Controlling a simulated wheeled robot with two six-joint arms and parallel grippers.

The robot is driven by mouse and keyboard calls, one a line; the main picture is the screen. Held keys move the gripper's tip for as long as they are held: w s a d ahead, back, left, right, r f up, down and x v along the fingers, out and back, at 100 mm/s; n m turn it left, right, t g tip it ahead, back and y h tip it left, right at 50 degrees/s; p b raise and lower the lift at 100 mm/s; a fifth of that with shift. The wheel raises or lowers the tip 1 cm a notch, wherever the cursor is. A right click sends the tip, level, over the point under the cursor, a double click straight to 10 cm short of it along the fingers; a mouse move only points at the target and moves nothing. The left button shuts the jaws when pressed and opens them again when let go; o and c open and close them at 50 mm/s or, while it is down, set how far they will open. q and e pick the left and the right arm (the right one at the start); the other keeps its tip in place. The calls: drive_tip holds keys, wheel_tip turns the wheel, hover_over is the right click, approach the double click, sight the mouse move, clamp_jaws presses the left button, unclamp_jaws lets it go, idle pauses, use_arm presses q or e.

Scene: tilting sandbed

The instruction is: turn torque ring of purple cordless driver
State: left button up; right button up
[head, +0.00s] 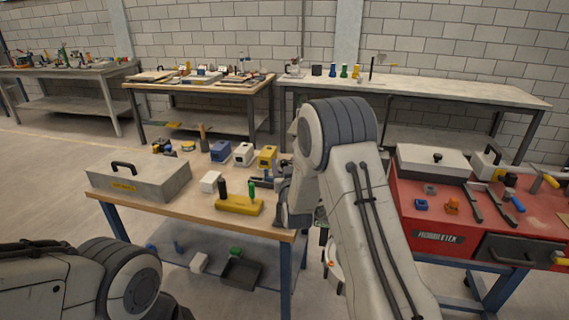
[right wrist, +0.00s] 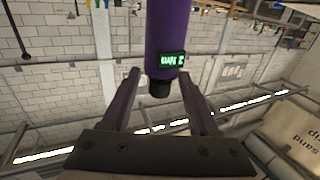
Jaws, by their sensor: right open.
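The purple cordless driver (right wrist: 167,38) hangs down from the top of the right wrist view. It has a small lit display reading 2 Nm, upside down (right wrist: 172,60), and a black end piece (right wrist: 160,88) below it. My right gripper (right wrist: 160,75) is open, with one finger on each side of the driver's lower end. Gaps show between the fingers and the black end in this view. I cannot make out the driver in the head view, where my right arm covers part of the wooden bench (head: 180,204). My left arm is at the lower left; its gripper is out of view.
On the wooden bench are a grey lidded box (head: 140,180), a yellow block with upright pegs (head: 238,204), a white block (head: 210,181) and several coloured boxes. A red tool bench (head: 440,239) stands on the right. Floor is clear at left.

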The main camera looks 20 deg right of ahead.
clamp_jaws()
drive_tip(key=n+y+b, duration=0.2)
drive_tip(key=shift+d+f+y, duration=0.15)
drive_tip(key=shift+y, duration=0.25)
drive_tip(key=n+y+b, duration=0.1)
drive_tip(key=y, duration=0.1)
drive_tip(key=shift+n+y+b, duration=0.3)
drive_tip(key=n+y, duration=0.2)
drive_tip(key=y, duration=0.1)
drive_tip(key=shift+r+y, duration=0.2)
drive_tip(key=shift+y, duration=0.1)
drive_tip(key=shift+n+g+y+p, duration=0.5)
drive_tip(key=shift+n+g+y, duration=0.9)
drive_tip(key=shift+y, duration=0.8)
drive_tip(key=shift+n, duration=0.4)
